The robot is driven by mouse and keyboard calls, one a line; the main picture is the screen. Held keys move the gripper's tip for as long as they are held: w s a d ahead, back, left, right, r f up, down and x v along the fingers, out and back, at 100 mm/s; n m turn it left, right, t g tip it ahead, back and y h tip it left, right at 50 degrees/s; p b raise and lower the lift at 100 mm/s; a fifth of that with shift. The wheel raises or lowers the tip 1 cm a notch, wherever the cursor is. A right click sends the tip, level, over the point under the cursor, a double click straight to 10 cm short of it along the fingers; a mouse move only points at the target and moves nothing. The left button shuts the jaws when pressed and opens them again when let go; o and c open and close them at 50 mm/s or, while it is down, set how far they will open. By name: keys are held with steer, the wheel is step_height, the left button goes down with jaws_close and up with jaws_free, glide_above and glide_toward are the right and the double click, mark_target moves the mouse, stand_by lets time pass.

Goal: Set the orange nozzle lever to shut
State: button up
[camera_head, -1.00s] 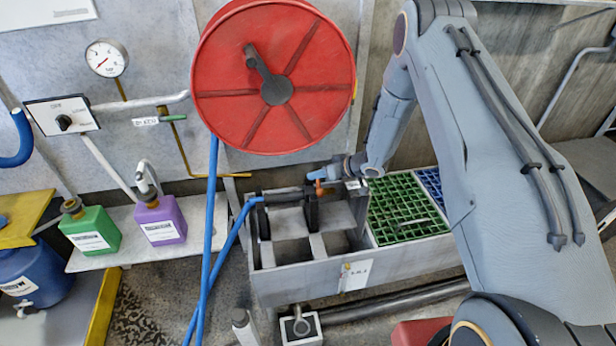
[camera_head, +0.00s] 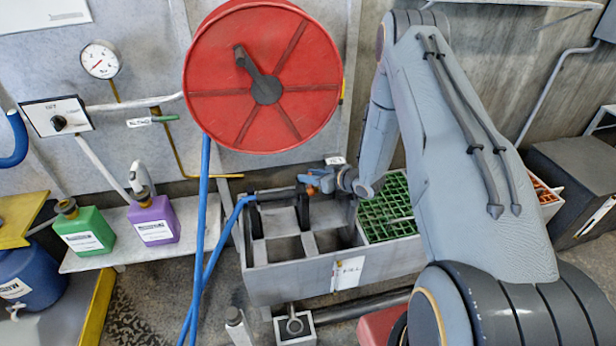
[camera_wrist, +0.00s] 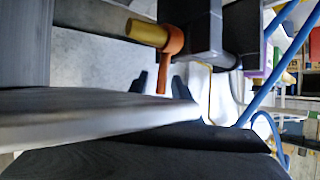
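The orange nozzle lever (camera_wrist: 171,48) sits on a dark nozzle body (camera_wrist: 204,35) with a brass-coloured tip (camera_wrist: 146,32), seen close in the wrist view. The lever's thin end points down in that picture. My gripper (camera_wrist: 160,84) is open, one dark fingertip on each side of the lever's end; whether either touches it cannot be told. In the head view, my gripper (camera_head: 317,181) reaches in from the right at the nozzle end of the blue hose, over the grey trough. The orange lever is small and partly hidden there.
The grey trough (camera_head: 288,287) stands below, with a green grate (camera_head: 385,205) on its right. A red hose reel (camera_head: 320,105) hangs above, and the blue hose (camera_head: 206,215) runs down left of the trough. Green and purple bottles stand on a shelf at left.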

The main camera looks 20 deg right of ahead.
steer(key=shift+a, duration=0.1)
steer(key=b+v, duration=0.1)
steer(key=v, duration=0.6)
steer(key=shift+s+r, duration=0.2)
steer(key=shift+s, duration=0.1)
